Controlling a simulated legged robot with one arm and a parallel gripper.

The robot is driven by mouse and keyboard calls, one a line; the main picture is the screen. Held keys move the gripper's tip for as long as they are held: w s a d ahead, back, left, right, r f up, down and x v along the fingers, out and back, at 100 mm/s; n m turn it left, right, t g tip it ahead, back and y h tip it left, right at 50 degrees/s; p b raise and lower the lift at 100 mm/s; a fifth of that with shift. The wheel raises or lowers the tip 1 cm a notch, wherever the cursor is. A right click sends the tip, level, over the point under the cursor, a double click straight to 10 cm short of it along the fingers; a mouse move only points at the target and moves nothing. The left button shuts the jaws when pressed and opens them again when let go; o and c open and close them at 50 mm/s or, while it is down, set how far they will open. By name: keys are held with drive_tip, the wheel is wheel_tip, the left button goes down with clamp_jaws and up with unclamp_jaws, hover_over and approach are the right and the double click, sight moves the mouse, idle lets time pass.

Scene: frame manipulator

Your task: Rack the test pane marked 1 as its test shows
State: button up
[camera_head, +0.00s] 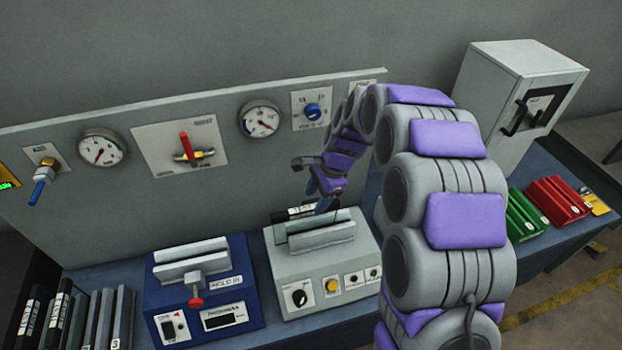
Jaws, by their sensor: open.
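A test pane (281,232) of greenish glass with a dark, white-labelled top edge stands upright in the grey jaws of the grey test unit (290,293). I cannot read its number. My gripper (322,203) is open just above and right of the pane's top edge; whether it touches the pane is unclear. A green slotted rack (527,216) and a red slotted rack (560,201) stand on the right of the bench. Several dark-topped panes (58,318) stand upright in a rack at the lower left.
A blue test unit (203,300) with empty-looking jaws and a red knob stands left of the grey one. Behind is a panel (230,100) with gauges and valves. A grey cabinet (500,100) with a black handle stands at the back right. My arm hides the bench's middle right.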

sight(309, 207)
drive_tip(key=shift+w+d+f+m+p, duration=0.2)
drive_tip(key=shift+w+m, duration=0.1)
drive_tip(key=shift+w, duration=0.3)
drive_tip(key=shift+w+d+f+m+p, duration=0.2)
drive_tip(key=shift+w+m, duration=0.1)
drive_tip(key=shift+w, duration=0.25)
drive_tip(key=shift+a+f+b, duration=0.55)
drive_tip(key=shift+a+f, duration=0.25)
drive_tip(key=shift+f, duration=0.3)
drive_tip(key=shift+a+f+b, duration=0.55)
drive_tip(key=shift+a+f, duration=0.2)
drive_tip(key=shift+f, duration=0.3)
drive_tip(key=shift+d+f, duration=0.25)
drive_tip(key=shift+f, duration=0.9)
drive_tip(key=shift+a+f, duration=0.2)
drive_tip(key=shift+f, duration=0.45)
drive_tip(key=shift+a+f, duration=0.3)
drive_tip(key=shift+a, duration=0.45)
drive_tip(key=shift+d, duration=0.5)
drive_tip(key=c, duration=0.5)
clamp_jaws()
drive_tip(key=shift+a, duration=0.2)
